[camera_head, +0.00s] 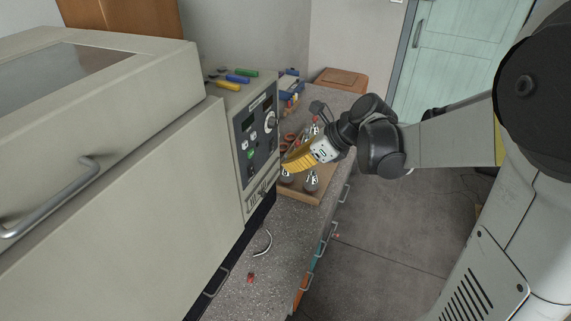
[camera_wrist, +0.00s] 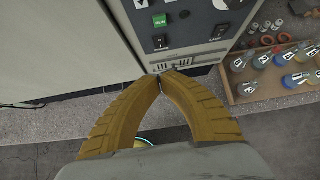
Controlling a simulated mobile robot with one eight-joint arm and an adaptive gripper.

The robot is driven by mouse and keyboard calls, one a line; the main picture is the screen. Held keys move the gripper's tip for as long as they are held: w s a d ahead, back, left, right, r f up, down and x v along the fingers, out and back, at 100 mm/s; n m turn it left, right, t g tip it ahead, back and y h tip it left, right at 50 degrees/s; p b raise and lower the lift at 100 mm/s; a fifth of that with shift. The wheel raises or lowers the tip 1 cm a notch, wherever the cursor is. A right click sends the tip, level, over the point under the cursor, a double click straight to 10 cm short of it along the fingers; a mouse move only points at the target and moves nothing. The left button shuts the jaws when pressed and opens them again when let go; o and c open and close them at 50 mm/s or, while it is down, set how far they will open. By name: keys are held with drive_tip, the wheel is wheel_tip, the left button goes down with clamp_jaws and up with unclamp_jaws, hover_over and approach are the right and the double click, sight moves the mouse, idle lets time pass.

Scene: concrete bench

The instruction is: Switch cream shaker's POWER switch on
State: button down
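The cream shaker (camera_head: 120,190) is the big cream cabinet on the left of the head view. Its grey control panel (camera_head: 255,140) faces my arm. In the wrist view the panel has a green button (camera_wrist: 159,20) and two black rocker switches, a left one (camera_wrist: 160,42) and a right one (camera_wrist: 219,32). Their small labels are hard to read, so I cannot tell which is POWER or whether it is on. My gripper (camera_head: 287,165) has yellow fingers, also in the wrist view (camera_wrist: 161,77). Their tips meet with nothing seen between them, below the left rocker. Contact with the panel is unclear.
A wooden tray (camera_wrist: 265,94) with several bottles stands right of the shaker on the speckled bench (camera_head: 255,285). Marker pens (camera_head: 238,79) lie on the shaker's top. A large handle (camera_head: 50,205) sticks out from its front. Open floor (camera_head: 390,260) lies right of the bench.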

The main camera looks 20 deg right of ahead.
drive_tip(key=p, duration=0.5)
drive_tip(key=shift+s+d+f+g+h+p, duration=0.1)
drive_tip(key=shift+f+g+h+p, duration=0.1)
drive_tip(key=shift+g+h+p, duration=0.2)
drive_tip(key=shift+f, duration=0.1)
drive_tip(key=b, duration=0.1)
approach(249, 184)
wheel_tip(249, 184, down, 4)
drive_tip(key=w, duration=0.2)
drive_tip(key=shift+w+a, duration=0.15)
drive_tip(key=shift+a, duration=0.55)
